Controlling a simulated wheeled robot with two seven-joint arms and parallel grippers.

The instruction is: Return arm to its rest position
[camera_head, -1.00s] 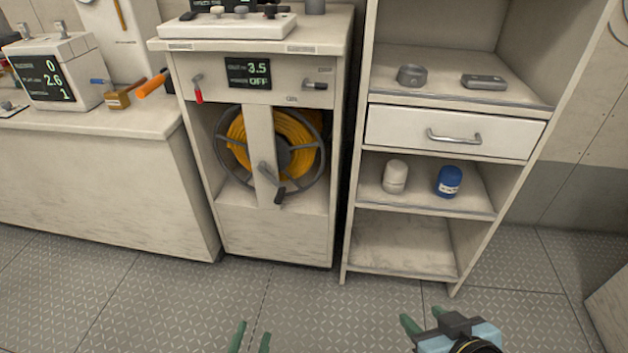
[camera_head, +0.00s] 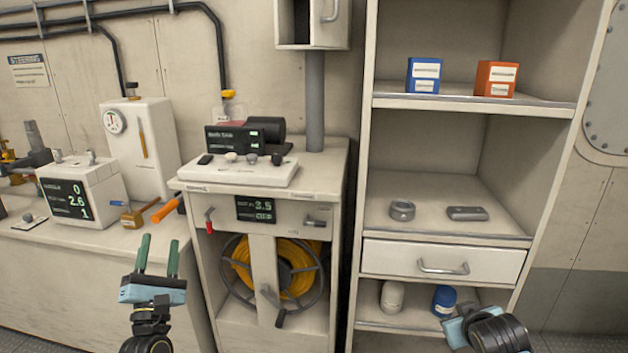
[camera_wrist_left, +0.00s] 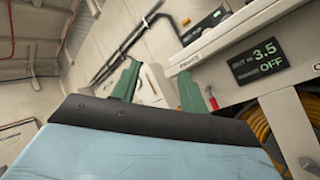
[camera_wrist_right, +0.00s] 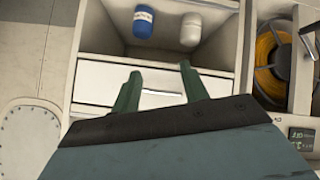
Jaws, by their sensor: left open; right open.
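My left gripper (camera_head: 160,240) is in the lower left of the head view, in front of the long counter. Its two green fingers are apart, point up and hold nothing; they also show in the left wrist view (camera_wrist_left: 157,75). My right arm's wrist (camera_head: 485,330) is at the lower right of the head view, in front of the shelf unit, its fingers not clear there. In the right wrist view the right gripper (camera_wrist_right: 159,75) is open and empty, with the drawer behind it. Neither gripper visibly touches anything.
A hose reel cabinet (camera_head: 228,330) with a yellow hose (camera_head: 290,262) stands in the middle. The shelf unit has a drawer (camera_head: 440,262), a white jar (camera_head: 392,296) and a blue jar (camera_head: 444,300). A mallet (camera_head: 135,217) lies on the left counter (camera_head: 60,262).

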